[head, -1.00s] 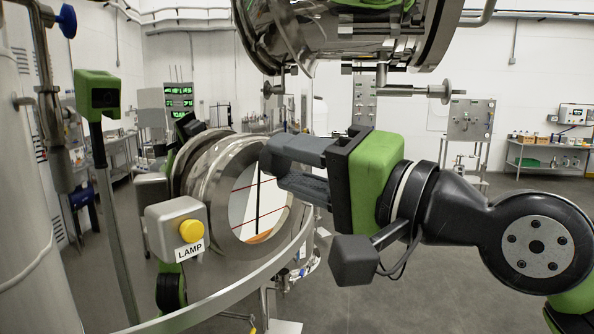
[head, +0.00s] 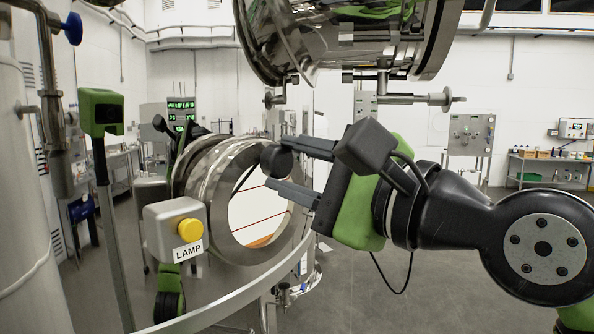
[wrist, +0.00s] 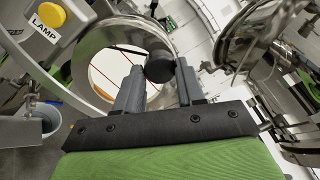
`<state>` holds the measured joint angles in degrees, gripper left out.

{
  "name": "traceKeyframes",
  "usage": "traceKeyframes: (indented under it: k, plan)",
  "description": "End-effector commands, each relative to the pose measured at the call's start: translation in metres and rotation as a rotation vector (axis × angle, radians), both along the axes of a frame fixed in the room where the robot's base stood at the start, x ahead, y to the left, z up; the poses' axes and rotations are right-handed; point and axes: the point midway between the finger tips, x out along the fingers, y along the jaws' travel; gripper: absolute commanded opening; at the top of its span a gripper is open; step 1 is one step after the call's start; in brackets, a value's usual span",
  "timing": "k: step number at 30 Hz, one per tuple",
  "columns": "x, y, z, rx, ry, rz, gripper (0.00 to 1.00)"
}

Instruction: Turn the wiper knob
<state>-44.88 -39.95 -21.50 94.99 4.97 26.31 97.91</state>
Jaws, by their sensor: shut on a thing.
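The wiper knob (head: 277,161) is a round black knob at the upper right rim of the sight glass (head: 240,215) on the steel flange. It also shows in the wrist view (wrist: 160,67), between the two fingertips. My gripper (head: 273,165) is shut on the knob, with one grey finger above it and one below it in the head view. In the wrist view my gripper (wrist: 158,78) has a finger on each side of the knob. The knob's shaft is hidden.
A grey lamp box (head: 172,230) with a yellow button (head: 190,230) stands at the left of the glass. A curved steel rail (head: 245,285) runs below it. A large steel vessel (head: 350,35) hangs above. A green-topped post (head: 100,112) stands at left.

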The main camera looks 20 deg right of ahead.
Motion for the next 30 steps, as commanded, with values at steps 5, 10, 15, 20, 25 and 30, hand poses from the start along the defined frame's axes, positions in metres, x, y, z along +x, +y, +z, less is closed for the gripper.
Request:
traceKeyframes:
  k: [5, 10, 15, 20, 25, 30]
  plan:
    - [0.0004, -0.0004, -0.0011, 0.041, 0.021, -0.002, 0.08]
    - [0.0004, -0.0005, -0.0011, 0.057, 0.029, -0.002, 0.08]
    - [0.0004, -0.0005, -0.0013, 0.058, 0.03, -0.002, 0.08]
    - [0.0005, -0.0004, -0.0014, 0.057, 0.031, -0.002, 0.08]
    - [0.0003, -0.0002, -0.0012, 0.056, 0.03, -0.001, 0.61]
    - [0.0002, 0.0, -0.0008, 0.056, 0.028, -0.001, 0.64]
